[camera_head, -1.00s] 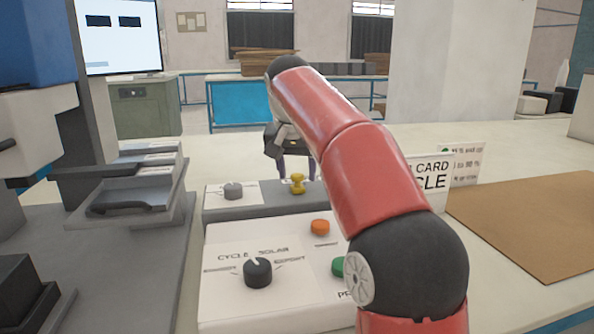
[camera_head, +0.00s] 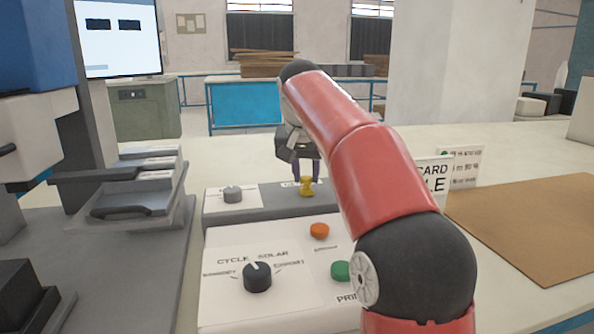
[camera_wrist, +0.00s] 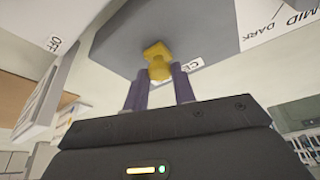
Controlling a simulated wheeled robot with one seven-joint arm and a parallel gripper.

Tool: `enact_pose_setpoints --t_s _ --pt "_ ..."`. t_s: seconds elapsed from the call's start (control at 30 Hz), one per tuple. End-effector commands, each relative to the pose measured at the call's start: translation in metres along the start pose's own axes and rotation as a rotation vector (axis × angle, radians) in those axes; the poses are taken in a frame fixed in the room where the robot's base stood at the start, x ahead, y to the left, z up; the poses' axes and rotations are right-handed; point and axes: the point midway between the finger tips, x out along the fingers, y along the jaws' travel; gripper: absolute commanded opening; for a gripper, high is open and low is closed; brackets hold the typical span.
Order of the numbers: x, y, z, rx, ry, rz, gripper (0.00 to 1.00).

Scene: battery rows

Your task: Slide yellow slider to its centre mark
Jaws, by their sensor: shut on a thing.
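The yellow slider (camera_head: 306,187) stands on the grey strip at the back of the control panel. My gripper (camera_head: 305,176) reaches down over it from behind, its dark purple fingers on the knob. In the wrist view my gripper (camera_wrist: 163,70) is shut on the yellow slider (camera_wrist: 157,58). A small white label starting "CE" (camera_wrist: 193,65) is just right of the slider there, partly hidden by a finger. In the head view a small white label (camera_head: 290,184) is just left of the slider. An "OFF" label (camera_wrist: 54,43) shows farther left in the wrist view.
A grey knob (camera_head: 233,194) is left of the slider. A black dial (camera_head: 257,277), an orange button (camera_head: 319,231) and a green button (camera_head: 340,270) are on the white panel in front. A sign card (camera_head: 434,172) stands to the right, partly behind my arm.

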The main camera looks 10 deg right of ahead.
Motion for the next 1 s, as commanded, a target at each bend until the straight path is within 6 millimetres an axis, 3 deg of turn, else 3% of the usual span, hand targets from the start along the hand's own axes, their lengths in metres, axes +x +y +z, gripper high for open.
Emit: enact_pose_setpoints --t_s 0.27,0.3,0.43,0.77,1.0 --pt "0.0 0.004 -0.002 0.001 0.003 -0.002 0.0" --pt "0.0 0.004 -0.002 0.001 0.003 -0.002 0.3" --pt "0.0 0.004 -0.002 0.0 0.002 -0.002 0.47" --pt "-0.003 0.004 -0.002 0.0 0.003 -0.002 0.48" --pt "-0.038 0.004 -0.003 0.001 0.006 -0.003 0.48"
